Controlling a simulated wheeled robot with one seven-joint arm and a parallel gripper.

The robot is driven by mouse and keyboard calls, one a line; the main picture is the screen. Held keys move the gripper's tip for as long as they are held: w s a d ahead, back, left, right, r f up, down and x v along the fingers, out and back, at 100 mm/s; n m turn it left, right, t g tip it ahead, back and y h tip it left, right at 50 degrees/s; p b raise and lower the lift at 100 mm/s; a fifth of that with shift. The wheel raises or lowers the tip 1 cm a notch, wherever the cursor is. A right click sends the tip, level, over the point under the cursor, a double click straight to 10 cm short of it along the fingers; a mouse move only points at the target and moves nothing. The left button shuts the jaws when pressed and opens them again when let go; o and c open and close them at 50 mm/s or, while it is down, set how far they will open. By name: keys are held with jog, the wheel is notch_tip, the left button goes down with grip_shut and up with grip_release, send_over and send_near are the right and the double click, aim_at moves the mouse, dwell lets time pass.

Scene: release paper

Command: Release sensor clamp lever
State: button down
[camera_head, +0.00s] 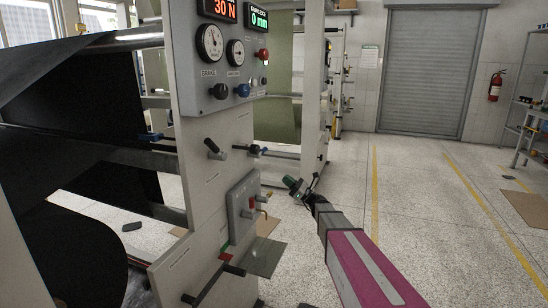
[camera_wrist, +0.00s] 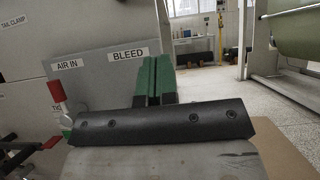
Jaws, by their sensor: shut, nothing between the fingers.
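My gripper (camera_head: 293,184) is to the right of the machine's side plate, its green fingers shut together and empty. In the wrist view its green fingers (camera_wrist: 153,80) point toward a grey box (camera_wrist: 95,65) labelled AIR IN and BLEED. That box (camera_head: 237,206) shows low on the plate in the head view. I cannot tell which lever is the sensor clamp lever. The fingers appear apart from both.
A red handle (camera_wrist: 56,91) is on the box in the wrist view. A gauge panel (camera_head: 222,52) is above. A thin plate (camera_head: 265,257) juts out low beside the machine. The floor to the right is open toward a roller shutter (camera_head: 427,70).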

jog(key=shift+w+d+r, duration=0.15)
jog(key=d+r+x, duration=0.1)
jog(key=r+x, duration=0.1)
jog(key=x, duration=1.1)
jog(key=shift+s+d+r, duration=0.15)
jog(key=shift+s+d, duration=0.15)
